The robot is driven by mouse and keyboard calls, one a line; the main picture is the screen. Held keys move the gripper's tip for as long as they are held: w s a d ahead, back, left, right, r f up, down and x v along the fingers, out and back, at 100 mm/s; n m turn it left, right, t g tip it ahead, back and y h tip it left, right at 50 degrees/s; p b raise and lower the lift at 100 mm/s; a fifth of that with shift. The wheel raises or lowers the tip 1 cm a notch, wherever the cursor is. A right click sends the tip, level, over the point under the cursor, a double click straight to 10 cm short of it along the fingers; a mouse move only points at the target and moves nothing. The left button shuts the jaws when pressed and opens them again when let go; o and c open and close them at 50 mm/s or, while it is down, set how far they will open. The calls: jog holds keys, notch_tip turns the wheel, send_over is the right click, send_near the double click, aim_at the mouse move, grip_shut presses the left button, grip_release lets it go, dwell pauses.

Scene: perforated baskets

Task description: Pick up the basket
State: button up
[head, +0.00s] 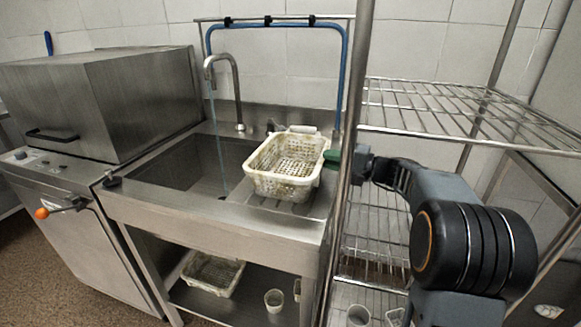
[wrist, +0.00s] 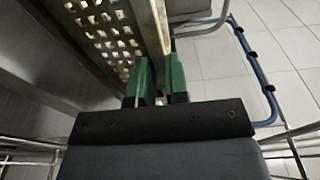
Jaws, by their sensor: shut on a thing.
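The off-white perforated basket (head: 284,187) is at the right side of the sink, over the ribbed drainboard. It is upright and looks empty. I cannot tell whether its bottom touches the drainboard. My gripper (head: 333,158) is at the basket's right side, its green fingers partly hidden by a shelf post. In the wrist view my gripper (wrist: 161,78) has one green finger on each side of the wall of the basket (wrist: 148,22), shut on it. The holes of the basket show at the upper left there.
The sink basin (head: 185,165) with a faucet (head: 236,90) lies to the left. A wire shelf rack (head: 440,105) stands at the right, its front post close to my arm. Another basket (head: 212,272) sits on the shelf under the sink. A steel box machine (head: 110,95) stands far left.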

grip_shut()
jog(key=shift+r, duration=0.5)
jog(key=r+p+v, duration=0.2)
jog(key=p+v, duration=0.1)
jog(key=v, duration=1.5)
jog(key=shift+r, duration=0.25)
